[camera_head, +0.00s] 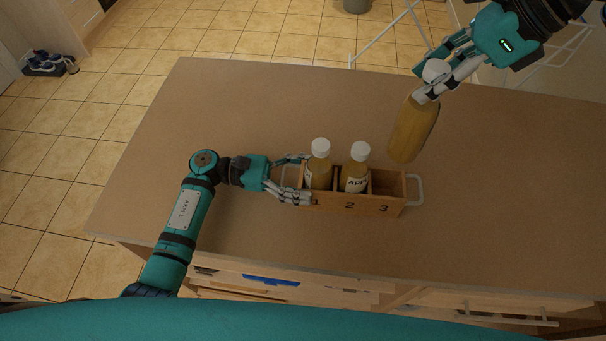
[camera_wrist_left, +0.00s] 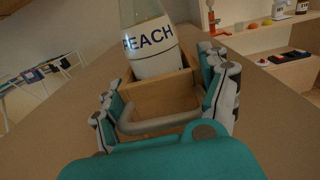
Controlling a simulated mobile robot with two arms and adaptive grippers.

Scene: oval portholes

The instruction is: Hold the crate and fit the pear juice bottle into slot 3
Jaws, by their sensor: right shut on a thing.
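The wooden crate (camera_head: 362,204) stands on the table, with numbers on its front and a grey handle at each end. A bottle with a white cap (camera_head: 319,166) is in slot 1; its label reads PEACH in the left wrist view (camera_wrist_left: 150,42). A bottle labelled APP (camera_head: 355,176) is in slot 2. Slot 3 (camera_head: 386,184) is empty. My left gripper (camera_head: 304,180) is open, its fingers spread either side of the crate's left end and handle (camera_wrist_left: 160,122). My right gripper (camera_head: 432,88) is shut on an amber bottle (camera_head: 411,132), slightly tilted, above and behind slot 3. Its label is hidden.
The brown table (camera_head: 500,200) is clear to the right of and behind the crate. Drawers (camera_head: 270,281) are along its near side. A white rack (camera_head: 385,36) stands behind the table. Shoes (camera_head: 50,62) lie on a mat far left.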

